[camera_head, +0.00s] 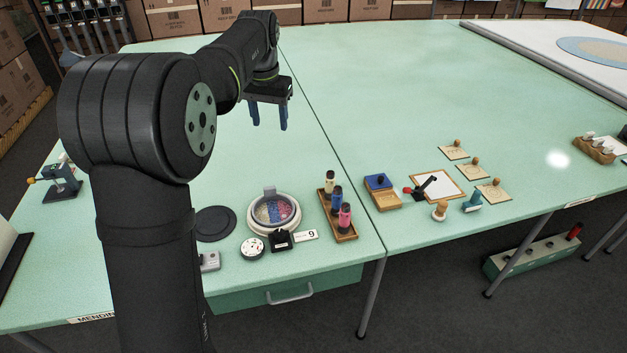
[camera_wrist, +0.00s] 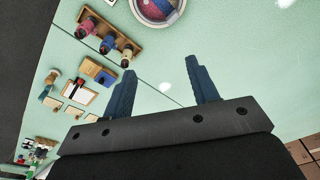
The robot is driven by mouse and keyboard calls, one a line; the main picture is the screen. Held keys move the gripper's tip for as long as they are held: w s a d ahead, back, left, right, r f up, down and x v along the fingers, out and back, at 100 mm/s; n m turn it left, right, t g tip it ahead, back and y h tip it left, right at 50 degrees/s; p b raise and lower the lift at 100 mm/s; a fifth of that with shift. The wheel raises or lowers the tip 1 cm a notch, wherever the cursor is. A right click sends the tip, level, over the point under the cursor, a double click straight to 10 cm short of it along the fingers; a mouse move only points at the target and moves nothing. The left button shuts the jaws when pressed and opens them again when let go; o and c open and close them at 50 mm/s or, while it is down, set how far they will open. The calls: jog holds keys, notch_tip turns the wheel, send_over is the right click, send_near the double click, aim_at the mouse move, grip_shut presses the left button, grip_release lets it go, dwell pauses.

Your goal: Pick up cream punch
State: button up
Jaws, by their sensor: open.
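A wooden rack (camera_head: 349,237) near the front edge of the mint table holds three upright pieces in a row. The cream one, which looks like the cream punch (camera_head: 329,181), stands at the far end, with a blue one (camera_head: 337,198) and a pink one (camera_head: 345,217) nearer the edge. The cream punch also shows in the wrist view (camera_wrist: 127,56), just left of my fingers. My gripper (camera_head: 269,124) is open and empty, with its blue fingers pointing down. It hangs above the table, behind and left of the rack, apart from it.
A round tub (camera_head: 272,213) with coloured contents and a dark disc (camera_head: 214,224) lie left of the rack. A blue pad with a wooden box (camera_head: 381,193), a framed sheet (camera_head: 437,186) and stamps stand to its right. The table behind the rack is clear.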

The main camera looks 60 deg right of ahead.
aim_at(331, 172)
jog(key=s+d+f+m+y, duration=0.1)
jog(key=s+d+f+m, duration=0.1)
jog(key=s+d+f, duration=0.4)
jog(key=s+d+f+m, duration=0.1)
jog(key=s+d+f, duration=0.25)
jog(key=d, duration=0.45)
jog(key=shift+g, duration=0.3)
jog(key=f, duration=1.1)
jog(key=shift+s+d, duration=0.1)
jog(key=shift+s, duration=0.15)
jog(key=shift+w+f, duration=0.1)
jog(key=shift+f, duration=2.55)
jog(key=c, duration=1)
